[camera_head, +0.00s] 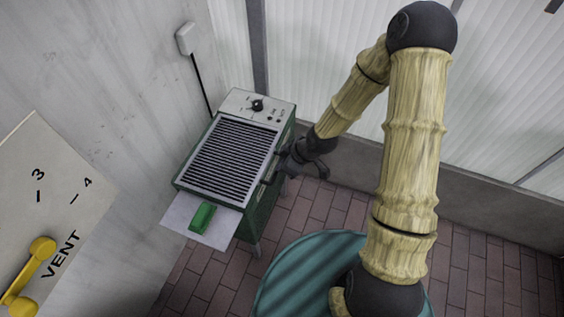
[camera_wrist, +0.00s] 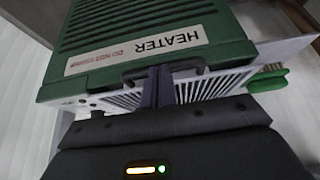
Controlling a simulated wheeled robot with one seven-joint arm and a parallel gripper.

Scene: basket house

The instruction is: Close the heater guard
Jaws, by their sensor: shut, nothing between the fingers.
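The heater (camera_head: 262,205) is a green box on legs against the left wall. Its guard (camera_head: 229,156), a slatted grille in a pale frame, covers the top; I cannot tell whether it is fully closed. In the wrist view the green heater body (camera_wrist: 150,30) carries a HEATER label, with the pale guard slats (camera_wrist: 215,88) beside its edge. A dark handle (camera_wrist: 192,65) sticks out there. My gripper (camera_head: 277,158) is at the heater's right side. Its shut fingers (camera_wrist: 158,86) are empty and overlap the handle; contact is unclear.
A pale plate (camera_head: 175,217) with a green block (camera_head: 203,218) juts from the heater's front. A control panel with a black knob (camera_head: 257,105) is at the back. A VENT panel with a yellow lever (camera_head: 30,272) is lower left. A round teal surface (camera_head: 290,275) stands at bottom centre.

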